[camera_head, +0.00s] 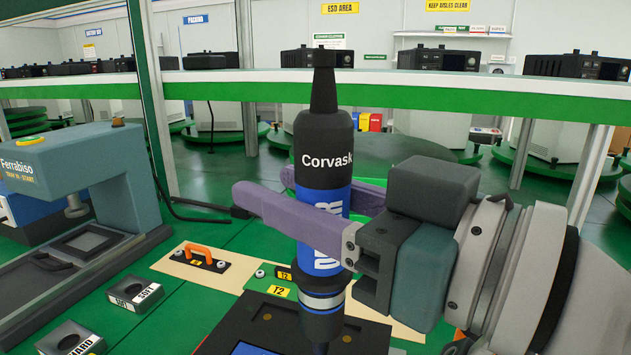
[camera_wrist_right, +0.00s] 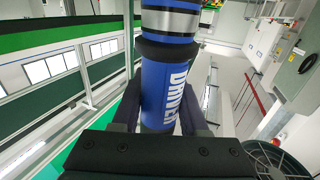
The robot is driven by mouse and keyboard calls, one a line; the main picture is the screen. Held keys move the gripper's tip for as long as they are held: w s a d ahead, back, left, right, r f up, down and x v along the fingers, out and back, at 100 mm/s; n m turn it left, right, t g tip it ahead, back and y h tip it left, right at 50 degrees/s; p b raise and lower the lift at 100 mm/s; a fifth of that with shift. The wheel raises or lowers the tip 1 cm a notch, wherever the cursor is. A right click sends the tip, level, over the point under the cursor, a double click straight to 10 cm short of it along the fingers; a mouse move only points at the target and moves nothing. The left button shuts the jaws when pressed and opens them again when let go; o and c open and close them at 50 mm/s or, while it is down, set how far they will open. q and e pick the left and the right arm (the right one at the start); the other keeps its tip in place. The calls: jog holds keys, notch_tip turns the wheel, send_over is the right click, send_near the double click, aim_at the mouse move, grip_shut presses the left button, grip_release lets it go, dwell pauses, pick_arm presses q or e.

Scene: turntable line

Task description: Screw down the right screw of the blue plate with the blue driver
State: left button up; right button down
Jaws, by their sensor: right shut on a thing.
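The blue driver (camera_head: 322,150), black and blue with "Corvask" on it, stands upright, nozzle down. My right gripper (camera_head: 290,203) is shut on its blue body, one finger on each side. In the right wrist view the driver (camera_wrist_right: 168,75) sits between the gripper's fingers (camera_wrist_right: 168,118). The driver's tip is over a black tray (camera_head: 270,318) at the bottom of the head view. Part of a blue surface (camera_head: 252,349), likely the blue plate, shows at the lower edge. The right screw is not visible, and I cannot tell whether the tip touches anything. My left gripper is out of view.
A grey-blue "Ferrabiso" machine (camera_head: 138,187) stands at the left. A wooden board with an orange handle (camera_head: 205,251) lies behind the tray. Grey blocks (camera_head: 135,292) sit at the left front. A green-edged rail (camera_head: 440,92) crosses behind the driver.

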notch_tip(320, 180, down, 5)
jog(key=b, duration=0.4)
jog(key=shift+f+b, duration=0.1)
jog(key=shift+b, duration=0.2)
dwell(0.4)
jog(key=shift+f, duration=0.1)
dwell(0.5)
jog(key=shift+f, duration=0.15)
dwell(0.7)
